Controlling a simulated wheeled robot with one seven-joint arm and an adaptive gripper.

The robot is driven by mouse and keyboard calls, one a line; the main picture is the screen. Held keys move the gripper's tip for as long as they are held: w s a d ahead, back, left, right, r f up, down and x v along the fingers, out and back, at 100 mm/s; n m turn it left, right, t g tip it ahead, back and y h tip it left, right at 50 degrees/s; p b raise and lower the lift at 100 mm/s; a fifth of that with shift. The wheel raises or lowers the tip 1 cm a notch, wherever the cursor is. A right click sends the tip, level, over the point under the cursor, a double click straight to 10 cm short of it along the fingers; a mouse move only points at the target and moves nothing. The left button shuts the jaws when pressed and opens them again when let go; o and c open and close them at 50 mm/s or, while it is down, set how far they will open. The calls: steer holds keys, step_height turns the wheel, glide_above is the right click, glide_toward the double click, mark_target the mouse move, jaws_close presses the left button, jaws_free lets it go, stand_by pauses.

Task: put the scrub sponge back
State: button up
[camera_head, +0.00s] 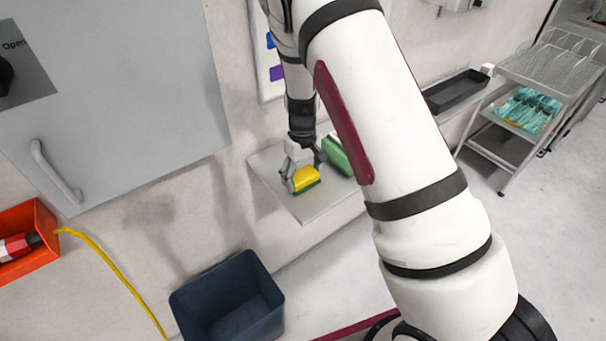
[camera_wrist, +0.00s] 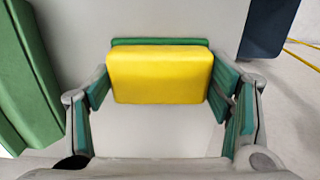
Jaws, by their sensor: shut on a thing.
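The scrub sponge (camera_head: 306,178) is a yellow block with a green layer along one side. It is at the small grey wall shelf (camera_head: 313,205), near its front left part. My gripper (camera_head: 299,172) points down over the shelf with its fingers on the sponge. In the wrist view the sponge (camera_wrist: 160,75) sits between the two teal-padded fingers of my gripper (camera_wrist: 163,98), which are shut on its short ends. I cannot tell whether the sponge touches the shelf or is just above it.
A green box-like object (camera_head: 336,155) stands on the shelf, close to the right of my gripper; it also shows at the left of the wrist view (camera_wrist: 30,80). A dark blue bin (camera_head: 230,300) stands below left. A grey cabinet (camera_head: 110,90) is at the left.

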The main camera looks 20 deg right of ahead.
mark_target(302, 174)
steer(key=o, duration=1)
steer(key=shift+f, duration=0.1)
step_height(302, 174, up, 12)
steer(key=b, duration=0.1)
steer(key=s+r+m+t+y, duration=0.1)
steer(key=s+r+m+t, duration=0.1)
steer(key=s+r, duration=1.1)
steer(key=s+r+t, duration=0.1)
steer(key=s+r, duration=0.1)
steer(key=s, duration=0.3)
steer(key=s+r+m+t, duration=0.1)
steer(key=s+r, duration=0.2)
steer(key=s, duration=0.2)
steer(key=s+r+t+h, duration=0.1)
steer(key=s+r, duration=0.2)
steer(key=s, duration=0.2)
steer(key=shift+m, duration=0.3)
